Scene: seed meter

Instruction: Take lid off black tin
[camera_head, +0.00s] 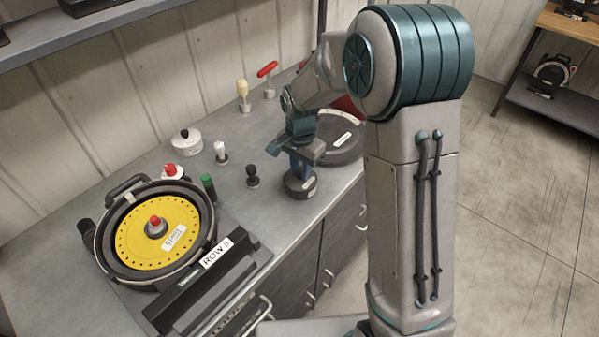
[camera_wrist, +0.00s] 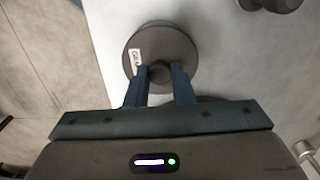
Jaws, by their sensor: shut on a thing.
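The black tin (camera_head: 300,187) is a low, round, dark tin with a pale label, near the front edge of the grey bench in the head view. In the wrist view its round dark lid (camera_wrist: 180,48) shows from above, with a label at its left and a knob (camera_wrist: 160,71) near its lower side. My gripper (camera_head: 301,168) points down over the tin. In the wrist view its blue fingers (camera_wrist: 160,76) are shut on the lid's knob. I cannot tell whether the lid is seated or slightly raised; the tin's body is mostly hidden from above.
A seed meter with a yellow disc (camera_head: 135,238) stands at left, with a "ROW 8" unit (camera_head: 215,270) in front. A black-knobbed tool (camera_head: 252,181), a green cylinder (camera_head: 208,186) and a white tin (camera_head: 187,146) stand left of my gripper. A large dark round case (camera_head: 340,150) is close behind right.

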